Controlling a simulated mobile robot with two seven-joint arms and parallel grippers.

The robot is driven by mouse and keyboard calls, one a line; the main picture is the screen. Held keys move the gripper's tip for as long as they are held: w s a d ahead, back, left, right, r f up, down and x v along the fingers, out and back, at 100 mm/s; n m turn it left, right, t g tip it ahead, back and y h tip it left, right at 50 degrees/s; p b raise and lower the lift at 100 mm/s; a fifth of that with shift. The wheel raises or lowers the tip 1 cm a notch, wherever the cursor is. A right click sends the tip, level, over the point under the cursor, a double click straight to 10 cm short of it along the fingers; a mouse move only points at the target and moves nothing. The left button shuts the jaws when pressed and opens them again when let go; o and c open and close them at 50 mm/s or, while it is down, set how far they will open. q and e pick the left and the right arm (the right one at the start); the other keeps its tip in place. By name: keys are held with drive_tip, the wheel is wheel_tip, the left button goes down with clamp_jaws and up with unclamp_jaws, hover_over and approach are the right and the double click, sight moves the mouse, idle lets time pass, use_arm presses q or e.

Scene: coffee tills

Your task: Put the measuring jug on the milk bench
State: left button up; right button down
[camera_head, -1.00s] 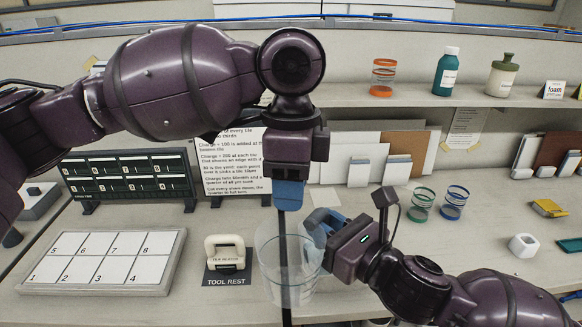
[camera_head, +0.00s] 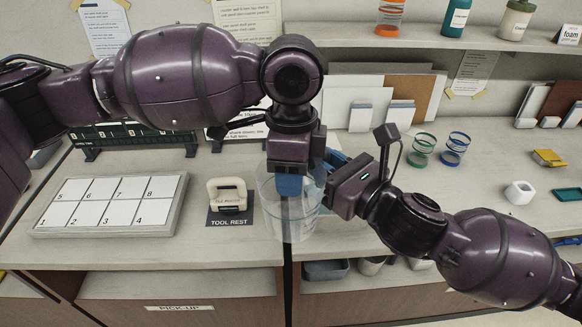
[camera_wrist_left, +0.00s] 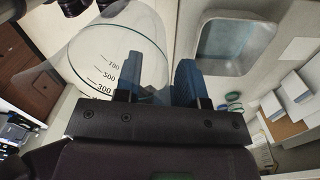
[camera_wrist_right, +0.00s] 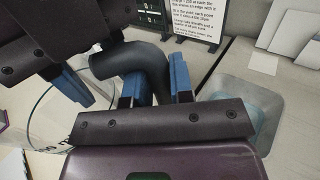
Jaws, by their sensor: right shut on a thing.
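The measuring jug (camera_head: 287,222) is clear, with a dark handle and printed marks. It stands upright near the front edge of the benches, beside the tool rest. Its marked wall shows in the left wrist view (camera_wrist_left: 95,60). My right gripper (camera_wrist_right: 155,88) is shut on the jug's dark handle (camera_wrist_right: 140,58). No label in view names the milk bench.
A dark tool rest mat (camera_head: 231,221) with a cream tool lies left of the jug. A numbered tile board (camera_head: 110,205) is farther left. A metal basin (camera_wrist_left: 232,45) lies near the jug. Ringed glasses (camera_head: 422,150) and a white holder (camera_head: 519,192) stand on the right bench.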

use_arm(q)
clamp_jaws()
use_arm(e)
drive_tip(key=c, duration=0.9)
unclamp_jaws()
drive_tip(key=shift+s+d, duration=0.1)
